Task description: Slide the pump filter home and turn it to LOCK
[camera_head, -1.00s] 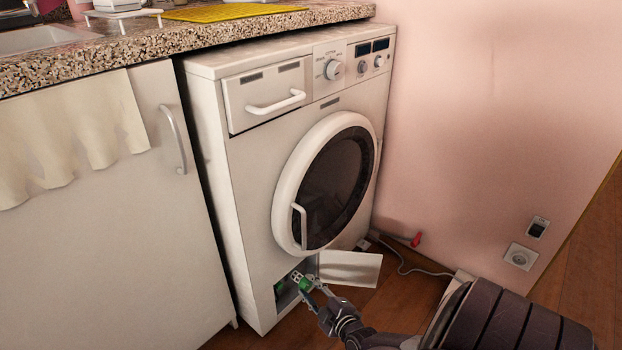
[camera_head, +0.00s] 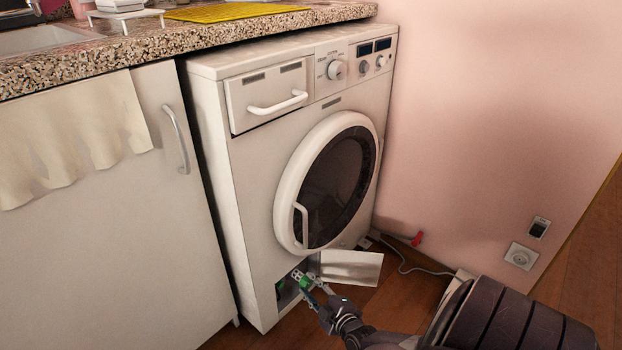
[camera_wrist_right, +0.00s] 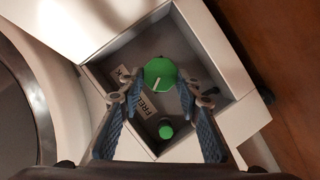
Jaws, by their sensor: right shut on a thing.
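The pump filter, a green round cap with a white line (camera_wrist_right: 160,72), is between the fingertips of my right gripper (camera_wrist_right: 160,86), which is shut on it. In the head view the green filter (camera_head: 305,283) and right gripper (camera_head: 311,284) are at the open compartment low on the washing machine (camera_head: 260,200). How deep the filter sits cannot be told. A label reading FREE (camera_wrist_right: 147,107) shows inside the compartment, with another partly hidden label (camera_wrist_right: 122,74) beside the left finger. My left gripper is not in view.
The compartment flap (camera_head: 350,267) hangs open to the right. The round door (camera_head: 330,185) above is closed. A cable (camera_head: 410,268) lies by the wall.

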